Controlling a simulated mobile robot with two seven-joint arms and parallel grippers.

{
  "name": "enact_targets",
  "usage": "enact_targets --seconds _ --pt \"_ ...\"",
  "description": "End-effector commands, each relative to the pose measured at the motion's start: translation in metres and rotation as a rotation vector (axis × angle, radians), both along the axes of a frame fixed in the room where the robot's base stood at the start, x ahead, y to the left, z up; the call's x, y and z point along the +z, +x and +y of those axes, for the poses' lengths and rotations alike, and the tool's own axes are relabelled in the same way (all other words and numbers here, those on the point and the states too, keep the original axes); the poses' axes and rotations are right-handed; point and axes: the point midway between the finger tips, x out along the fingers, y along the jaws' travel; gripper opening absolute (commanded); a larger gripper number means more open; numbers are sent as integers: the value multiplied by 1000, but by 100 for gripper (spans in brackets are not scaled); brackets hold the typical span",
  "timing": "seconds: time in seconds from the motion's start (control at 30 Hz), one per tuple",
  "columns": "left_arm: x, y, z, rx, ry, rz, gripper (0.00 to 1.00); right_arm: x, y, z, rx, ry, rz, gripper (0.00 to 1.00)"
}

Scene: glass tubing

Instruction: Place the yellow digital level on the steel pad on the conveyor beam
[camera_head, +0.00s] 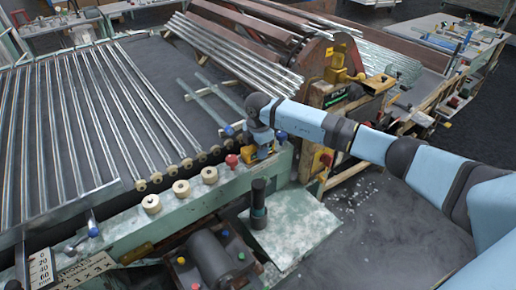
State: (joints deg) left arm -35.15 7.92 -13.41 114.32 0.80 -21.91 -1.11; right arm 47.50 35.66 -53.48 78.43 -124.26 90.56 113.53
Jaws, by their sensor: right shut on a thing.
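My right gripper (259,149) is in the middle of the camera_head view, at the end of my pale blue arm. It is shut on the yellow digital level (264,153), of which only a small part shows. Both are at the right end of the pale green conveyor beam (205,195). I cannot tell whether the level touches the beam. The steel pad cannot be made out; the gripper may hide it. My left gripper is not in view.
A red knob (231,160) stands just left of my right gripper. Several cream rollers (181,188) line the beam, with glass tubes (100,115) behind. A dark upright cylinder (258,197) stands in front, near a machine with yellow parts (340,70).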

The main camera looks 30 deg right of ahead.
Motion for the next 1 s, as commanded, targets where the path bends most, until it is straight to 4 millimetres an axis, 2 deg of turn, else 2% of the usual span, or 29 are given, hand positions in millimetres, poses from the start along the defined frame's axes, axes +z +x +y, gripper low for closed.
enact_targets --seconds 0.13,0.17,0.27,0.53,0.67,0.77,1.0 --pt "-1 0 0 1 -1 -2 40 -3 0 0 0 0 -1 6" --pt "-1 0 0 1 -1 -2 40 -4 0 0 0 0 0 43" --pt "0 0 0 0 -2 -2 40 -3 0 0 0 0 0 66" --pt "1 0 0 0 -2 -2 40 -2 0 0 0 0 0 66" --pt "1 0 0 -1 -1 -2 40 6 0 0 0 0 -2 66" --pt "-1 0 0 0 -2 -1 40 23 1 0 0 1 -3 66" --pt "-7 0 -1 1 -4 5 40 75 1 0 0 0 -4 66"
